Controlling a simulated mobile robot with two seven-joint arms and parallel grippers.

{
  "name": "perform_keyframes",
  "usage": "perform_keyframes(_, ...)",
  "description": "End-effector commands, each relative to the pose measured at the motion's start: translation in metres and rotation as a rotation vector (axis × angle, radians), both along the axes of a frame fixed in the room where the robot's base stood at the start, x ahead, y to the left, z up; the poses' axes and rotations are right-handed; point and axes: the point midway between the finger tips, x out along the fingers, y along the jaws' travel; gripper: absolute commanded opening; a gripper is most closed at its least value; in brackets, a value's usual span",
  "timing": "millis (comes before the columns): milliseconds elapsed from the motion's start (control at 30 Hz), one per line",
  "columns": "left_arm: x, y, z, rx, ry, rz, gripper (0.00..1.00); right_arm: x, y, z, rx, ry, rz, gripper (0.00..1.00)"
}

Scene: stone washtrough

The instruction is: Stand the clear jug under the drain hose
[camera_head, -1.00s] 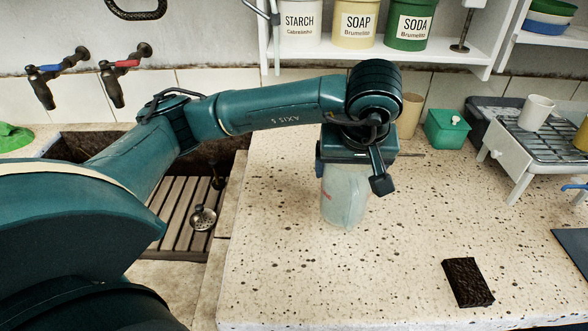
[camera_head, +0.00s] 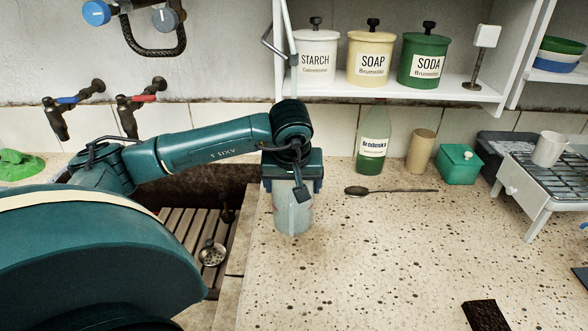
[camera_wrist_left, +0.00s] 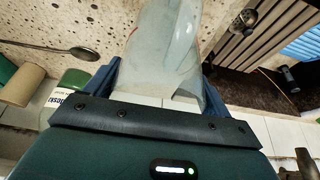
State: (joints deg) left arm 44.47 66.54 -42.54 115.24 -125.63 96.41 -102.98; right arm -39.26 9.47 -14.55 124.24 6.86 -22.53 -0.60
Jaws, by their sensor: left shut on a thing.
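The clear jug (camera_head: 293,218) is pale and see-through, and hangs roughly upright below my left gripper (camera_head: 291,182). My left gripper is shut on it; its two blue fingers flank the jug in the left wrist view (camera_wrist_left: 163,50). The jug is over the counter's left end, near the sink edge. I cannot tell whether its base touches the counter. A dark looped hose (camera_head: 160,50) hangs from blue and grey knobs at the top left. A thin grey pipe (camera_head: 289,35) hangs by the shelf. I cannot tell which is the drain hose. My right gripper is not in view.
A sink with a slatted rack (camera_head: 190,232) lies left of the counter (camera_head: 370,250). A green bottle (camera_head: 374,140), spoon (camera_head: 390,190), tan cup (camera_head: 420,150) and green box (camera_head: 458,165) stand or lie along the back. The counter's middle is clear.

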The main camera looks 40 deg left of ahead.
Motion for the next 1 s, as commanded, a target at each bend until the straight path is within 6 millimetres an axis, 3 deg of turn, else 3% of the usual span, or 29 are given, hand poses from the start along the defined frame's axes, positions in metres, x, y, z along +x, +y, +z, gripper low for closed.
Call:
perform_keyframes(100, 0.018, 0.014, 0.002, -0.002, -0.002, 0.001, 0.45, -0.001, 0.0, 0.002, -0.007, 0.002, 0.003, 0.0)
perform_keyframes(500, 0.055, 0.044, 0.002, -0.004, -0.002, 0.003, 0.45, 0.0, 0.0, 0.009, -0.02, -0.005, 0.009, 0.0)
perform_keyframes(633, 0.054, 0.044, -0.013, -0.001, 0.001, -0.002, 0.45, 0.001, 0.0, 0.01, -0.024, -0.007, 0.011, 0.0)
perform_keyframes(1000, 0.054, 0.044, -0.018, 0.0, -0.002, -0.002, 0.45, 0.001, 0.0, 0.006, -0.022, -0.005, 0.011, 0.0)
